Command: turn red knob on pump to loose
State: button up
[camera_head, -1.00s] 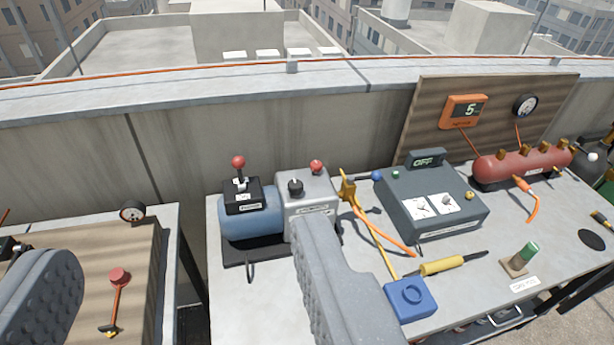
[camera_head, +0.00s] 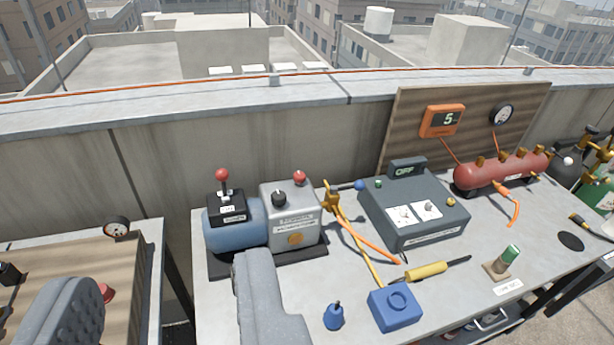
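The pump is a blue cylinder (camera_head: 236,241) joined to a grey box (camera_head: 291,217) on a dark base plate on the bench. A small red knob (camera_head: 300,177) sits on the box's top right, beside a black knob (camera_head: 279,197). A lever with a red ball (camera_head: 222,174) stands on a black block at the pump's left. My gripper (camera_head: 165,274) is open and empty, its two grey fingers wide apart. The right finger covers part of the bench in front of the pump. The left finger is over the left table. Neither visibly touches the red knob.
Right of the pump are a yellow valve (camera_head: 329,197) with hoses, a dark control box (camera_head: 414,207) marked OFF, a blue block (camera_head: 395,309) and a red manifold (camera_head: 502,169). A blue cone-shaped item (camera_head: 333,316) stands in front. A concrete wall (camera_head: 270,130) runs behind.

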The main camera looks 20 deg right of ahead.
aim_at(299, 178)
jog(key=k, duration=1.1)
jog(key=z, duration=0.7)
jog(key=i, duration=2.2)
jog(key=u, duration=0.8)
